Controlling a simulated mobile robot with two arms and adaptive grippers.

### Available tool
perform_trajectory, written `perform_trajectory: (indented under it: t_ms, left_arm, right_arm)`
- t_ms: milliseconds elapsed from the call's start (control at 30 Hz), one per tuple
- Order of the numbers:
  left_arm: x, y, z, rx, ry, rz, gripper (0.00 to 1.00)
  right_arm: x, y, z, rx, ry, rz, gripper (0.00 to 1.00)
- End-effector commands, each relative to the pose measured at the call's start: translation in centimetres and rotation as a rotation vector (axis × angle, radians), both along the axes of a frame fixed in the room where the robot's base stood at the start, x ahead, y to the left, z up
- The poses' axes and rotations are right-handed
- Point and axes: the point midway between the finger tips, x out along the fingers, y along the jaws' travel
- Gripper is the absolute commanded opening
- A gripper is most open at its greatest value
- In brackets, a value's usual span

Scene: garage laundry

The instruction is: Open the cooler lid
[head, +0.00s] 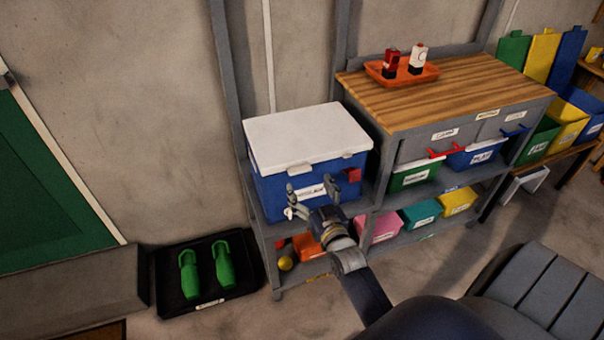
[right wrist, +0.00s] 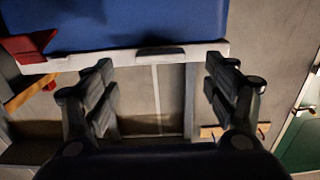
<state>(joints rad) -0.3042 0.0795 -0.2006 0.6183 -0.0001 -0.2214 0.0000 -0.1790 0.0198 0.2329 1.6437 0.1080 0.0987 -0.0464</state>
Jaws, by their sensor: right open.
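The blue cooler (head: 285,187) stands on the left shelf of a grey rack, and its white lid (head: 308,135) lies shut on top. Two pale latch tabs show along the lid's front edge. My right gripper (head: 311,189) is open and empty in front of the cooler's front face, below the lid edge. In the right wrist view the cooler body (right wrist: 130,22) and the lid rim (right wrist: 110,59) show upside down, beyond my spread fingers (right wrist: 164,88). Nothing is between the fingers. I cannot tell whether a fingertip touches the cooler. My left gripper is not in view.
A wooden-topped bench (head: 460,90) with an orange tray (head: 402,73) stands right of the cooler. Labelled bins fill the shelves below. Open air lies above the lid.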

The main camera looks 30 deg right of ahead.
Motion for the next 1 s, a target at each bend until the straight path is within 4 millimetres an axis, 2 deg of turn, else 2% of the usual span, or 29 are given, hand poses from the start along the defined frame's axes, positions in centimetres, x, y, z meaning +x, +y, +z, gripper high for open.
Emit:
perform_trajectory:
  t_ms: [100, 333, 500, 767, 1000]
  left_arm:
    - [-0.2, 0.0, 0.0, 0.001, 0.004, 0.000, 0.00]
    - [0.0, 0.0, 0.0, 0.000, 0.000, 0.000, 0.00]
    - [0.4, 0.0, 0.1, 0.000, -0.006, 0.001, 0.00]
    - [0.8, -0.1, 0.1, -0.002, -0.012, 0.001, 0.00]
    - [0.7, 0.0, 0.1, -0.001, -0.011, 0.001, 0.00]
  right_arm:
    - [2.3, -0.5, 0.1, -0.001, -0.002, 0.001, 0.78]
    - [5.3, -1.2, 0.0, -0.001, 0.000, 0.001, 0.78]
    - [6.1, -1.4, 0.0, -0.001, 0.001, 0.001, 0.78]
    - [6.1, -1.4, 0.0, -0.001, 0.002, 0.001, 0.78]
    - [6.1, -1.4, 0.0, -0.001, 0.002, 0.001, 0.24]
